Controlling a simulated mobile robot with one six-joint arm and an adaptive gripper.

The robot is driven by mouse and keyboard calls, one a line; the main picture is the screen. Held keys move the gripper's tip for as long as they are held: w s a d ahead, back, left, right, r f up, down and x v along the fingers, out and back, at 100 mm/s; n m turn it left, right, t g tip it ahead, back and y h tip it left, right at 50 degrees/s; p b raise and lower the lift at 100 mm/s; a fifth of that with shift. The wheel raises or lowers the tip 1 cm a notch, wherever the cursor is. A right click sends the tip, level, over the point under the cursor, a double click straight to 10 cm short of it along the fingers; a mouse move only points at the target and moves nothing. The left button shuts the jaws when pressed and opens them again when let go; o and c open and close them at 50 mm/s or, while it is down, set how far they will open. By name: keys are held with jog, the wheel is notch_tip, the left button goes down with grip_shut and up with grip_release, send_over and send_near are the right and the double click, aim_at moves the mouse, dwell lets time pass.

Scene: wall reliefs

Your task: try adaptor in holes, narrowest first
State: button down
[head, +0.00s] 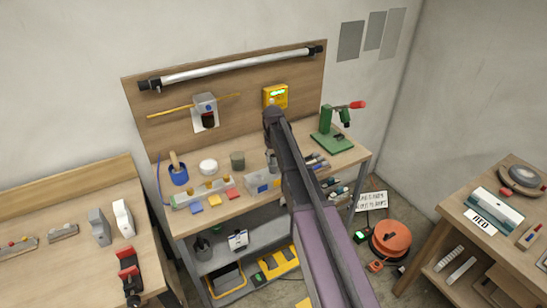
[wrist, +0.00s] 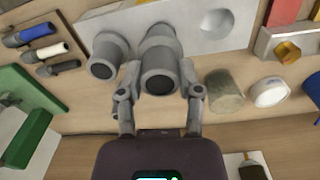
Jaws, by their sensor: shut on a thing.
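My gripper (wrist: 160,84) is shut on a grey stepped cylinder with a dark round end, which I take for the adaptor (wrist: 158,55). A second grey cylinder (wrist: 104,58) is close to its left in the wrist view. Behind both is a pale grey block (wrist: 255,12) with one round hole (wrist: 215,23) showing to the right. Its other holes, if any, are hidden. I cannot tell whether the adaptor touches the block. In the head view the block (head: 262,184) is on the middle workbench, and my arm covers most of the gripper.
A grey-green cup (wrist: 225,90) and a white round pot (wrist: 268,92) stand close to the right finger in the wrist view. Several markers (wrist: 38,48) and a green stand (wrist: 25,135) are at the left. In the head view a backboard (head: 150,95) rises behind the bench.

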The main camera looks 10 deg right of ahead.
aim_at(273, 162)
jog(key=shift+f+b, duration=1.55)
jog(key=shift+f, duration=0.05)
jog(key=shift+c, duration=1)
grip_release()
jog(key=shift+r, duration=0.2)
notch_tip(273, 162, up, 10)
jog(key=p, duration=1)
jog(key=shift+f, duration=0.2)
